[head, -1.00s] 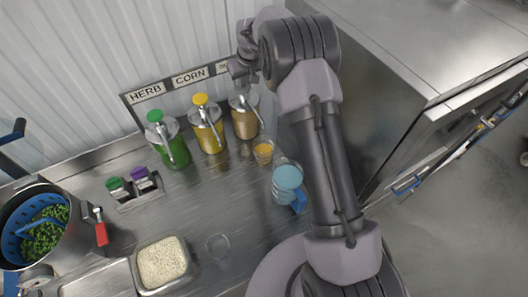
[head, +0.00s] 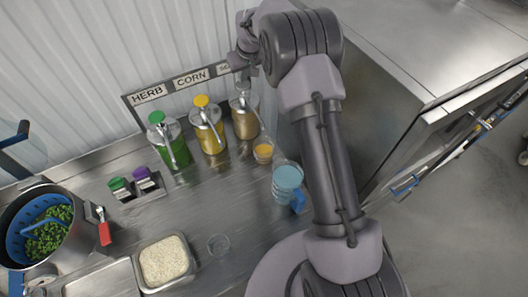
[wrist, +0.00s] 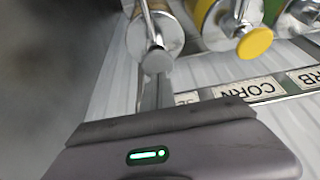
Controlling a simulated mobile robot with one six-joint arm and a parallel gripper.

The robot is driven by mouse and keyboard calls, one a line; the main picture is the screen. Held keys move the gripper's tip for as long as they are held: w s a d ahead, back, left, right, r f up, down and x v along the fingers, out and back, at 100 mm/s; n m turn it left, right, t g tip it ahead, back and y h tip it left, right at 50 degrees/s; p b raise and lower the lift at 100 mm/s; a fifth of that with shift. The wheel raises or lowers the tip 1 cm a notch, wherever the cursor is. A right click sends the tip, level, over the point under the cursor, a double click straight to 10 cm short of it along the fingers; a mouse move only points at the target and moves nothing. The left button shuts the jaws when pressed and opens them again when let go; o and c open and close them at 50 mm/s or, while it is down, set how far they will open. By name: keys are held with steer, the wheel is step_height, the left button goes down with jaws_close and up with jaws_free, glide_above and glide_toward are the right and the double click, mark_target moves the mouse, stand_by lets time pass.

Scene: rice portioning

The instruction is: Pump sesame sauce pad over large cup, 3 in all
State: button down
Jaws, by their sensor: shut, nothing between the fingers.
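The sesame pump jar (head: 245,122), tan with a metal lid and spout, stands rightmost of the three pump jars. In the wrist view its pale grey knob (wrist: 157,62) shows just ahead of my gripper (wrist: 163,95). My gripper also shows in the head view (head: 243,78), above the jar. It is shut and empty; I cannot tell whether it touches the knob. A clear cup (head: 263,152) with orange-yellow contents stands in front of the sesame jar, near the spout's end. The sauce's exact level is too small to tell.
The corn jar (head: 208,130) and herb jar (head: 170,143) stand to the left. A blue jug (head: 288,178) stands close to the clear cup. The counter's middle is clear.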

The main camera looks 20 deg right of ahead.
mark_target(243, 85)
steer(key=shift+f, duration=0.1)
steer(key=shift+f+b, duration=1.45)
steer(key=shift+f, duration=0.25)
steer(key=shift+r, duration=0.15)
steer(key=shift+r+p, duration=0.95)
steer(key=shift+r, duration=0.7)
step_height(243, 85, up, 6)
steer(key=p, duration=0.3)
steer(key=shift+p, duration=0.35)
